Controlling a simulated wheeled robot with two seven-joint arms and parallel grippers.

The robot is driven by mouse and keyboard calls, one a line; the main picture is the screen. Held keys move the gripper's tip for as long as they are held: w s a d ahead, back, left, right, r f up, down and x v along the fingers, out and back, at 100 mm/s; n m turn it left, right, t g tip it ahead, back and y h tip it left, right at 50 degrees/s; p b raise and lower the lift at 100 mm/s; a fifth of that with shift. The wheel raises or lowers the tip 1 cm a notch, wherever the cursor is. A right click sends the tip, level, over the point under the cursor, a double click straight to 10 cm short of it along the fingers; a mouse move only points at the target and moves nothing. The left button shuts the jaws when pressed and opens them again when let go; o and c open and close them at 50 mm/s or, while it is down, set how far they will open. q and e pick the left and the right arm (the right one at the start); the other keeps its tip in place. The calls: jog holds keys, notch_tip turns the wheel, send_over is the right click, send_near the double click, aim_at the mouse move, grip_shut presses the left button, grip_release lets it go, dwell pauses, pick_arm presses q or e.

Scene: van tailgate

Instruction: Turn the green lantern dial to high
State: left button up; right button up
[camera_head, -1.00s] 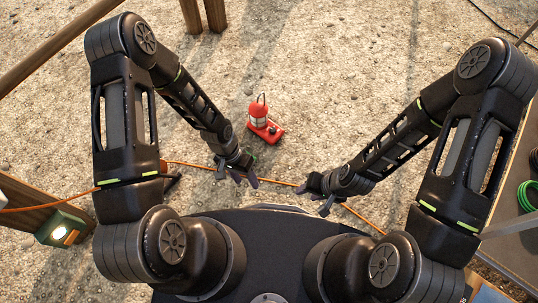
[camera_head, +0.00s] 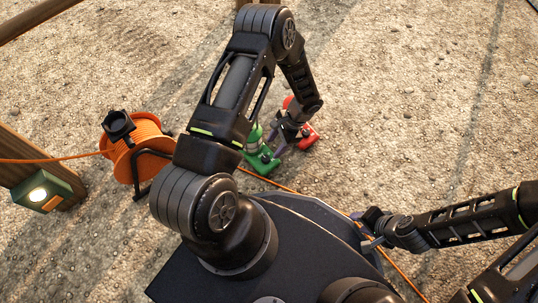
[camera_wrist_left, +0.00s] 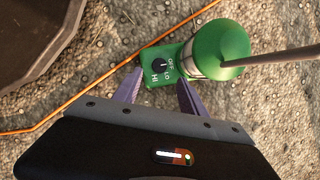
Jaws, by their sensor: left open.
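The green lantern (camera_head: 262,162) stands on the gravel in front of my base, partly hidden behind my left arm in the head view. In the left wrist view the green lantern (camera_wrist_left: 218,48) shows from above, with its black dial (camera_wrist_left: 160,65) on the base beside the labels OFF, LO and HI. I cannot tell for sure which label the dial points at. My left gripper (camera_head: 275,141) is open over the lantern's base; in the wrist view its fingertips (camera_wrist_left: 159,80) lie on either side of the dial panel. My right gripper (camera_head: 371,229) is open and empty, off to the right.
A red lantern (camera_head: 309,137) stands close behind my left gripper. An orange cable reel (camera_head: 140,150) stands to the left, its cable running past the green lantern. A green lamp box (camera_head: 45,193) is on a wooden post at the left. The gravel to the right is clear.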

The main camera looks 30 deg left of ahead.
aim_at(266, 158)
pick_arm(q)
jog(key=b+x, duration=0.3)
jog(key=x, duration=0.4)
jog(key=shift+s+f, duration=0.15)
jog(key=shift+f, duration=0.2)
grip_shut()
